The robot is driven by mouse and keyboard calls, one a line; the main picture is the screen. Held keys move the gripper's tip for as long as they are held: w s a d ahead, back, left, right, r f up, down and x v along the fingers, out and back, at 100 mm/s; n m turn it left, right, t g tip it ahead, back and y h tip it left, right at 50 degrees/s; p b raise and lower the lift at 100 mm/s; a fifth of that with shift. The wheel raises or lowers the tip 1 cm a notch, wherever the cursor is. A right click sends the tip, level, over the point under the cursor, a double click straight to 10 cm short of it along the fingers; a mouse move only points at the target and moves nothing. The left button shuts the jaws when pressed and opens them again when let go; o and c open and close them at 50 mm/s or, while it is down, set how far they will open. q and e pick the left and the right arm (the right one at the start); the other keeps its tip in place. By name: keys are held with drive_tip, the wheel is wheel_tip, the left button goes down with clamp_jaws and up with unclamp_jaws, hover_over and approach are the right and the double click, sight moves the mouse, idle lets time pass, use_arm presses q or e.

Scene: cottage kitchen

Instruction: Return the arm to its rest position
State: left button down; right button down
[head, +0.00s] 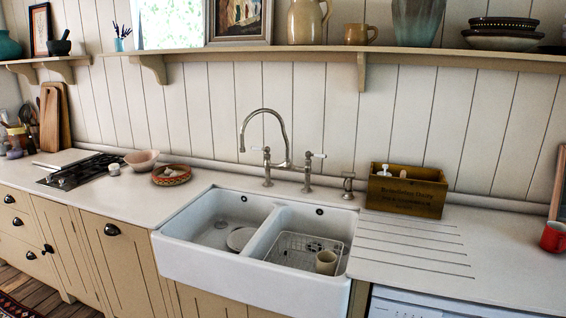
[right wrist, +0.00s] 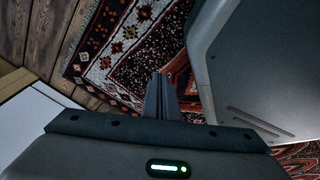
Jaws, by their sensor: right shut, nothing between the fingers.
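My right gripper (right wrist: 161,97) shows in the right wrist view, with its dark fingers together and nothing between them. It hangs above a patterned rug and a wooden floor. My grey base fills the right side of that view, beside the fingers with a narrow strip of rug between them in the picture. Neither of my arms shows in the head view, and my left gripper is in no view.
The head view shows a white double sink (head: 251,263) with a plate (head: 240,238) in the left basin, and a wire rack and a beige cup (head: 326,262) in the right. A wooden box (head: 407,190) and red mug (head: 553,237) stand on the counter.

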drive_tip(key=s+a+f+g, duration=0.1)
drive_tip(key=s+a, duration=0.3)
drive_tip(key=s, duration=0.4)
drive_tip(key=shift+s+a+f+m, duration=0.25)
drive_tip(key=shift+a+m, duration=0.1)
drive_tip(key=shift+m, duration=0.05)
idle(0.5)
